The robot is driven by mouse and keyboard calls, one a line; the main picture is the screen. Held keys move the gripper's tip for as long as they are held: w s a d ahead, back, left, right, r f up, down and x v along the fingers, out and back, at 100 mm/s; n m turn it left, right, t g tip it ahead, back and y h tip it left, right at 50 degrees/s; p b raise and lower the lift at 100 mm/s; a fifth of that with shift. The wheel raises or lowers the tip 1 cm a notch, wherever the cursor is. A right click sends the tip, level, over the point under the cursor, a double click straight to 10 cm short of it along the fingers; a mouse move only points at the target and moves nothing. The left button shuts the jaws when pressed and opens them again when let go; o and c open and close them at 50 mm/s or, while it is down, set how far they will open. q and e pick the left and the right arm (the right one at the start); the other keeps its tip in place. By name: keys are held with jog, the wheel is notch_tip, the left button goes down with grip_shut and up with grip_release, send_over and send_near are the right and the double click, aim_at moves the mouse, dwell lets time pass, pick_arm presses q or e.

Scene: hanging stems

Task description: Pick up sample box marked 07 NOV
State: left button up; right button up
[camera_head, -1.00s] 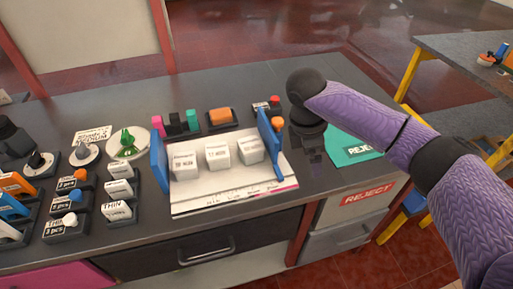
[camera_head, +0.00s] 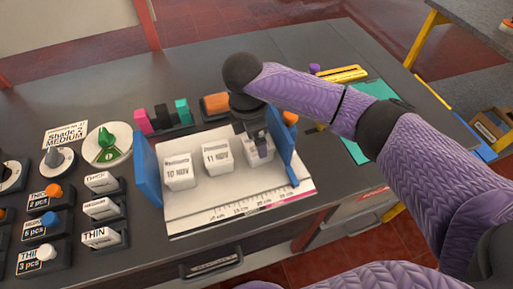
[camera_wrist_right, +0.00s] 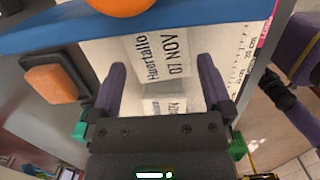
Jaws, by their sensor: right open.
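The sample box marked 07 NOV (camera_wrist_right: 165,45) is a white block with black print, seen in the right wrist view between my fingers. In the head view it is the rightmost box (camera_head: 259,155) on the white tray (camera_head: 190,211), partly hidden by my right gripper (camera_head: 260,142). My right gripper, also in the right wrist view (camera_wrist_right: 161,66), is open, with one finger on each side of the box and a gap at both. Two similar boxes, 10 NOV (camera_head: 180,173) and 11 NOV (camera_head: 216,157), stand to its left. My left gripper is not in view.
Blue end walls (camera_head: 148,168) bound the tray, the right one (camera_head: 282,155) close to my gripper. An orange block (camera_head: 216,104) and coloured blocks (camera_head: 163,117) stand behind. Knobs and labelled switches fill the left. A teal mat (camera_head: 378,90) lies right.

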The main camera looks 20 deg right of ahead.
jog(key=f, duration=0.3)
jog(key=shift+d+b, duration=0.25)
jog(key=shift+b, duration=0.1)
jog(key=shift+c, duration=0.3)
jog(key=c, duration=0.9)
